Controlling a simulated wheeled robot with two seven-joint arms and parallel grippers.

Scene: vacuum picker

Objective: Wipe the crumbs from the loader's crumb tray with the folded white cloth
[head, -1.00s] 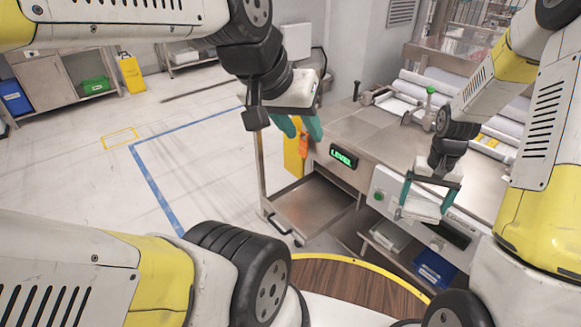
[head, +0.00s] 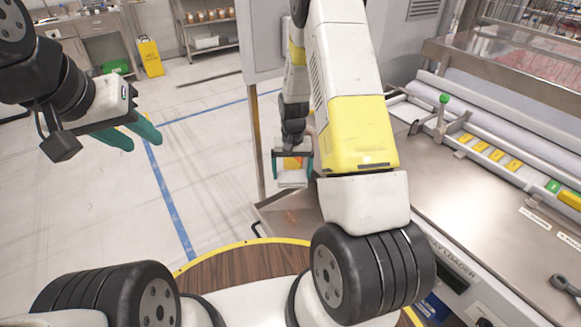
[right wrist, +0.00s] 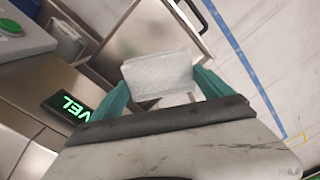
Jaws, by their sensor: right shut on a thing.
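My right gripper (head: 292,165) is shut on the folded white cloth (head: 291,182). In the right wrist view the cloth (right wrist: 158,75) spans between its two teal fingers. The loader's crumb tray (head: 288,212) is a pulled-out metal drawer, partly hidden by my right arm in the head view. The cloth appears over or near the tray; contact cannot be told. The tray also shows behind the cloth in the right wrist view (right wrist: 145,35). No crumbs can be made out. My left gripper (head: 145,145) is empty, with its teal fingertips apart, over the floor at left.
The loader's steel top (head: 450,200) with rollers (head: 480,115) lies to the right. A green-knobbed lever (head: 441,115) stands at its back. A green lit display (right wrist: 70,107) is beside the tray. A yellow bin (head: 149,57) stands far back. The floor at left is open.

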